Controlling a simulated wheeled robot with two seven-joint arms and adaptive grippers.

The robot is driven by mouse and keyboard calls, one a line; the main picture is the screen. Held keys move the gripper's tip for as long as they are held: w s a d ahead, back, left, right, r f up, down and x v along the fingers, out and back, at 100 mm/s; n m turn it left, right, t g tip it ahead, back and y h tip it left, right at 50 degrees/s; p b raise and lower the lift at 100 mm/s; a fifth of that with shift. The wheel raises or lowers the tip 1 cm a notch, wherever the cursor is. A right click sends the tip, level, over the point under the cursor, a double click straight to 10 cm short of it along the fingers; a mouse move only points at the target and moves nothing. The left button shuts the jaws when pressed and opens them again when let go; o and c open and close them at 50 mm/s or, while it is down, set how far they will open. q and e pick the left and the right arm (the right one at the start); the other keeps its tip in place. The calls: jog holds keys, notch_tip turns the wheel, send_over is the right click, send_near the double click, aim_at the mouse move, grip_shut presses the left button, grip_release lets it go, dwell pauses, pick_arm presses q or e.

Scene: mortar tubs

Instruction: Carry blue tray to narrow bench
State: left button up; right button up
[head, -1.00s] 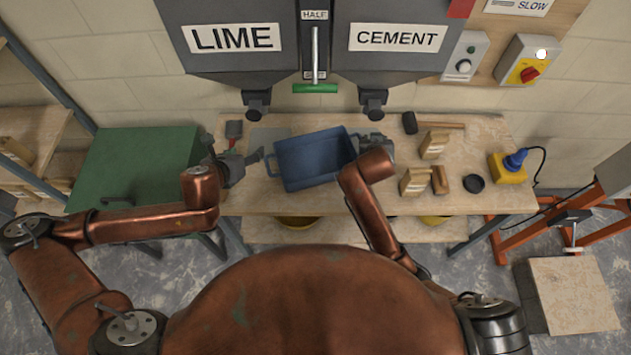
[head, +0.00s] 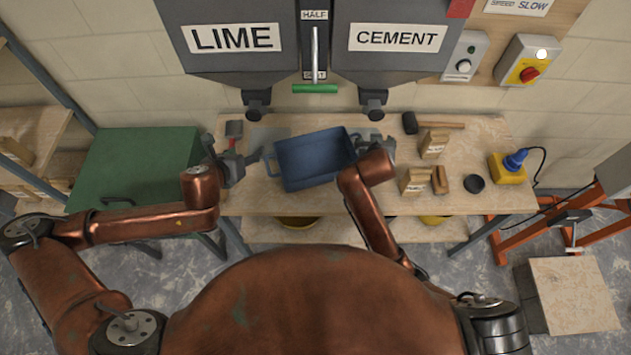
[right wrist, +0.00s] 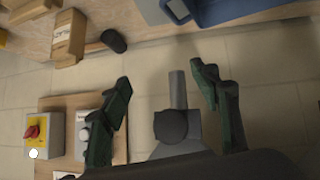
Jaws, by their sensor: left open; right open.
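The blue tray (head: 313,158) sits on the wooden bench under the hoppers, slightly turned, with a handle at each end. A corner of it also shows at the top of the right wrist view (right wrist: 230,10). My left gripper (head: 254,160) is open just left of the tray, its fingertips close to the left handle. Whether they touch it I cannot tell. My right gripper (head: 375,142) is open by the tray's right end, partly hidden by my arm. In the right wrist view its two fingers (right wrist: 165,90) are spread with no tray between them. I cannot tell which surface is the narrow bench.
The wooden bench (head: 285,203) also holds a mallet (head: 430,124), paper bags (head: 415,181), a black cup (head: 474,183) and a yellow-and-blue device (head: 509,167). A green surface (head: 135,165) is at left. The lime and cement hoppers (head: 315,60) hang above the tray.

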jog(key=v, duration=1)
jog(key=shift+s, duration=0.25)
